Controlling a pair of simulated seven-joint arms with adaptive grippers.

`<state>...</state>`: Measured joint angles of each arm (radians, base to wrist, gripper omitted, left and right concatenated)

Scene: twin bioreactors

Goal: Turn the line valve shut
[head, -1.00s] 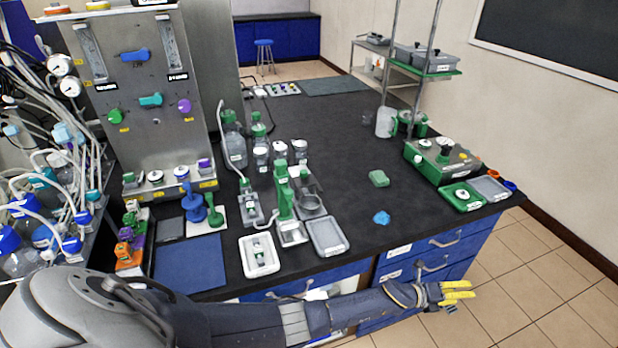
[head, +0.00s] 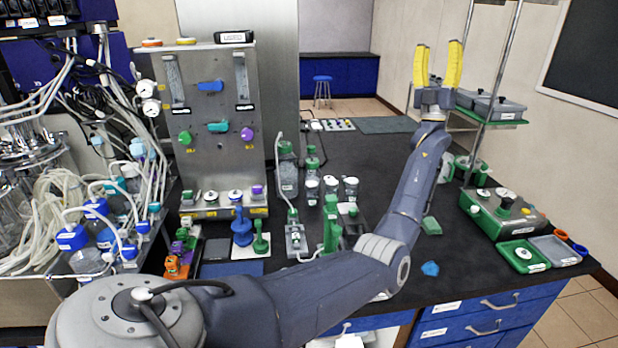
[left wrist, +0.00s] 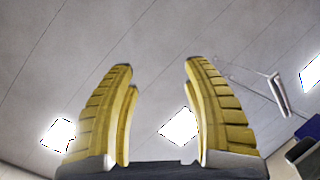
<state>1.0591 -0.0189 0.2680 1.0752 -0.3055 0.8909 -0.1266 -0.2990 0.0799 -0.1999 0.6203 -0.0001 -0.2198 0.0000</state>
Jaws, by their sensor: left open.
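A grey metal panel (head: 203,149) stands at the back left of the bench. It carries a blue handle (head: 210,86), a teal handle (head: 218,126), a green knob (head: 185,137) and a purple knob (head: 247,134). I cannot tell which of these is the line valve; the blue and teal handles both lie roughly level. My left gripper (head: 438,46) is raised at the right, fingers pointing up, open and empty, well apart from the panel. In the left wrist view its yellow fingers (left wrist: 157,68) stand apart against the ceiling. My right gripper is out of view.
Bottles (head: 288,172) and green stands crowd the bench middle, partly hidden by my left arm. Tubing and blue-capped bottles (head: 72,238) fill the left. A green-and-grey device (head: 503,212) stands at the right. The back of the black bench (head: 365,150) is mostly clear.

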